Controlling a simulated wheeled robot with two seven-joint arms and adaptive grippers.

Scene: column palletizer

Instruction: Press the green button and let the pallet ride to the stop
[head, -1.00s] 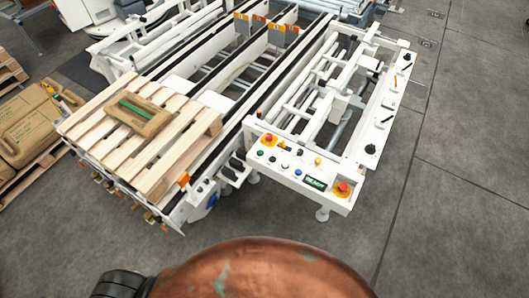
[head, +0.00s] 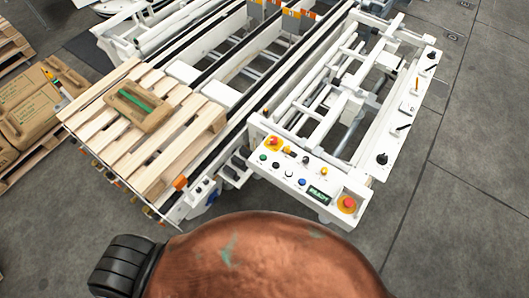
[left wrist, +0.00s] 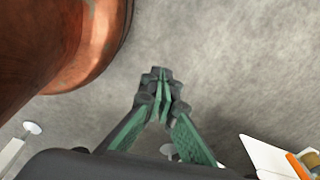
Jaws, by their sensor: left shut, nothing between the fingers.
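The white control panel (head: 308,178) stands at the right front of the conveyor. My left gripper (left wrist: 161,82) shows in the left wrist view, shut and empty above grey floor, touching nothing. Neither gripper shows in the head view.
Red knobs on yellow plates sit at the panel's left (head: 273,143) and right (head: 348,204) ends. White conveyor rails (head: 262,78) run away behind the pallet. Another pallet with brown bags (head: 25,110) stands at the left. The floor at the right (head: 460,200) is clear.

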